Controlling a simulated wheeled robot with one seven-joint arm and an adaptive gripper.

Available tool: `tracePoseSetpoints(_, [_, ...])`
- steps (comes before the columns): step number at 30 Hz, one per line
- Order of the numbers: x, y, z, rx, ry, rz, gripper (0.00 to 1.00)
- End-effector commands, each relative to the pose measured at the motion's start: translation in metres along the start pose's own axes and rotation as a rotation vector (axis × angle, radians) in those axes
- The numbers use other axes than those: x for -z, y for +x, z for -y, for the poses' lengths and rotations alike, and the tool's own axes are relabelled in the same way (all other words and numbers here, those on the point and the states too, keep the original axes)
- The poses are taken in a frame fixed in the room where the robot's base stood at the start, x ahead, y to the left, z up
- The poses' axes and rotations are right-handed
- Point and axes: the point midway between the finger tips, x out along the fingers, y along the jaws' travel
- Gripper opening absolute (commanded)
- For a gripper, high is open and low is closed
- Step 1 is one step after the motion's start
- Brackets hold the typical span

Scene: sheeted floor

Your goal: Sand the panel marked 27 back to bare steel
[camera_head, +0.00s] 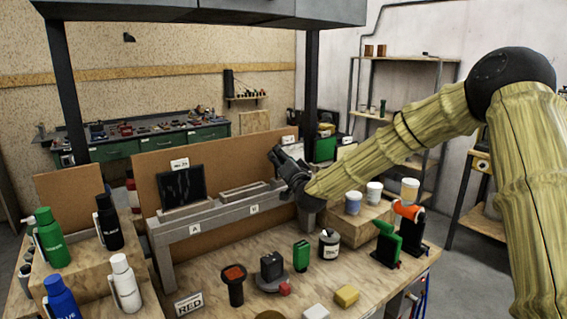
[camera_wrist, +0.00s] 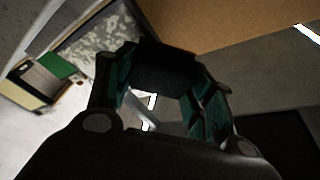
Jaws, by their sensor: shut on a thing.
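My gripper (camera_head: 285,165) is at the right end of the grey rail (camera_head: 215,213), above the table. In the wrist view its fingers (camera_wrist: 163,95) are closed around a dark block-like thing (camera_wrist: 165,68), whose kind I cannot tell. A black panel (camera_head: 182,187) stands upright at the rail's left position, marked A. A small card (camera_head: 180,163) above it is too small to read surely. The position to its right (camera_head: 245,190) shows no upright panel. Another card (camera_head: 289,139) is near my gripper, unreadable. I cannot tell which panel is marked 27.
Bottles, including a green one (camera_head: 52,240), stand left. A stand (camera_head: 387,243) and cups (camera_head: 375,193) are right.

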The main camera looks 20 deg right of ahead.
Motion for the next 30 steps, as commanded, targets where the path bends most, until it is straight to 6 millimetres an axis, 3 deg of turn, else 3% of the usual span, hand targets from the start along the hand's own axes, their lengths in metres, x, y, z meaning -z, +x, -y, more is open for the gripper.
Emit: tracePoseSetpoints(30, [0.035, 0.014, -0.038, 0.0, 0.0, -0.003, 0.34])
